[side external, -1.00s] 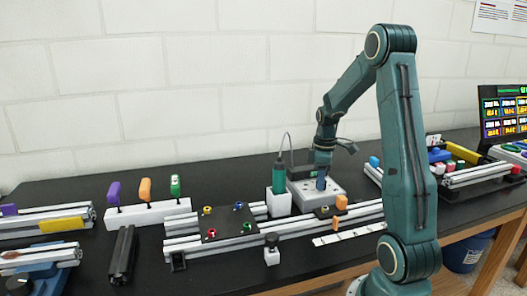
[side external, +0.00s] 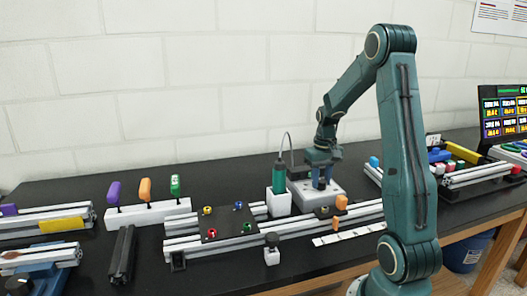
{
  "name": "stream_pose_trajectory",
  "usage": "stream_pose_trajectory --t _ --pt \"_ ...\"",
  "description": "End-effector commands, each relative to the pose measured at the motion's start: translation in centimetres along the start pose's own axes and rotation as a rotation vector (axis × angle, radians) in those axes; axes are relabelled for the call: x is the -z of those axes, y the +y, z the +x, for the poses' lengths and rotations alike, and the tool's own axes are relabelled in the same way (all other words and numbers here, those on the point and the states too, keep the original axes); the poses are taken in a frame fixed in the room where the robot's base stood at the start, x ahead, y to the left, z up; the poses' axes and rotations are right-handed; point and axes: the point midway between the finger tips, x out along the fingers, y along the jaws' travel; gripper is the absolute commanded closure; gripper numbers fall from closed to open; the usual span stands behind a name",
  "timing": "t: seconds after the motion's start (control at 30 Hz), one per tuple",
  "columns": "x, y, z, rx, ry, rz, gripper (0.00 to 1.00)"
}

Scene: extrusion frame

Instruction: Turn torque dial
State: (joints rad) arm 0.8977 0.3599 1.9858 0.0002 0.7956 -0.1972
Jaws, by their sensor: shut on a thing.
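The torque controller is a light grey box (side external: 334,194) on the black table, right of the green screwdriver (side external: 279,177) in its white holder. My gripper (side external: 319,184) points down over the top of this box, its fingers at the top face. It is shut on the torque dial, which is small and mostly hidden by the fingers in this view. The dial's markings and angle cannot be made out.
An extrusion frame with a black plate (side external: 226,222) and coloured screws lies left of the box. A white rack (side external: 148,214) with coloured-handled tools stands further left. An orange part (side external: 341,202) sits close in front of the box. A dark cable rises beside the screwdriver.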

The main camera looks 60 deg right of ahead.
Motion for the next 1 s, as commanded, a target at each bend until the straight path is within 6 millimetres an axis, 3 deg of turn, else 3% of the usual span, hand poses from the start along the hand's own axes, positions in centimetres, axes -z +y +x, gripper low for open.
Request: stream_pose_trajectory --t 0.6,1.0 --pt "-0.08 0.05 -0.01 0.0 -0.002 0.547 0.93" --pt "-0.09 0.05 0.0 0.0 -0.002 0.691 0.93"
